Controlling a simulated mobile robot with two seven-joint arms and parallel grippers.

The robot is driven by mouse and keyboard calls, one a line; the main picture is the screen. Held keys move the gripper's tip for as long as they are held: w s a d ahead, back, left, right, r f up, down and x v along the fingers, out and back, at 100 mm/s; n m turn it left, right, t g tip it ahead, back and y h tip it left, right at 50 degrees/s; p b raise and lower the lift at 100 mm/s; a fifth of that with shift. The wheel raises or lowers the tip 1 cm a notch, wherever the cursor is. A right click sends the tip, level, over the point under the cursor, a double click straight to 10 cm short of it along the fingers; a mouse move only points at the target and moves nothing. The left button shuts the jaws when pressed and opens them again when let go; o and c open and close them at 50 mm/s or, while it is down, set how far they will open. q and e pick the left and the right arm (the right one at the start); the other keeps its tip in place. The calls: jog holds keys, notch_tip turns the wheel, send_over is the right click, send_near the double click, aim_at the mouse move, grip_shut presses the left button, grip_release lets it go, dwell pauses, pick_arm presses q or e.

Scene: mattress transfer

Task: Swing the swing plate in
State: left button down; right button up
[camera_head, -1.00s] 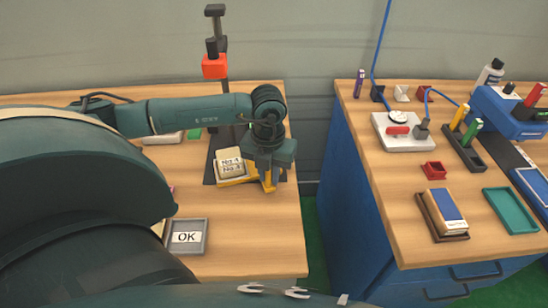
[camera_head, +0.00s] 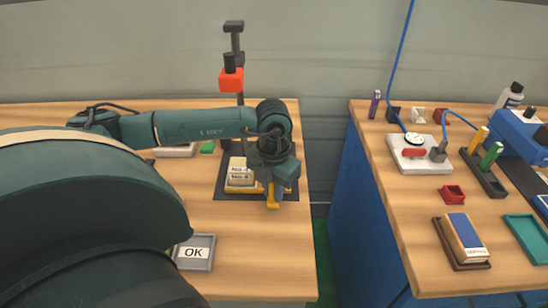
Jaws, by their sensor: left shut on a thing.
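The yellow swing plate (camera_head: 243,189) carries a cream block marked "No.4" (camera_head: 242,171). It lies over the dark base (camera_head: 226,195) of a post stand (camera_head: 239,110) on the left bench. My left gripper (camera_head: 273,200) points down at the plate's right end and is shut on it. The gripper and wrist hide that end of the plate. An orange-red block (camera_head: 231,80) sits on the post above the plate, with a gap between them. My right gripper is out of view.
A grey tray marked "OK" (camera_head: 195,266) stands near the front of the left bench (camera_head: 262,262). A gap separates this bench from the blue cabinet (camera_head: 363,212), whose top holds several trays and tools. My left arm covers much of the left side.

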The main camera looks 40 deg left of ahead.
pick_arm(q)
jog(key=shift+w+a+r, duration=0.1)
jog(key=c, duration=1.3)
grip_release()
notch_tip(320, 180, up, 13)
jog(key=shift+r, duration=0.1)
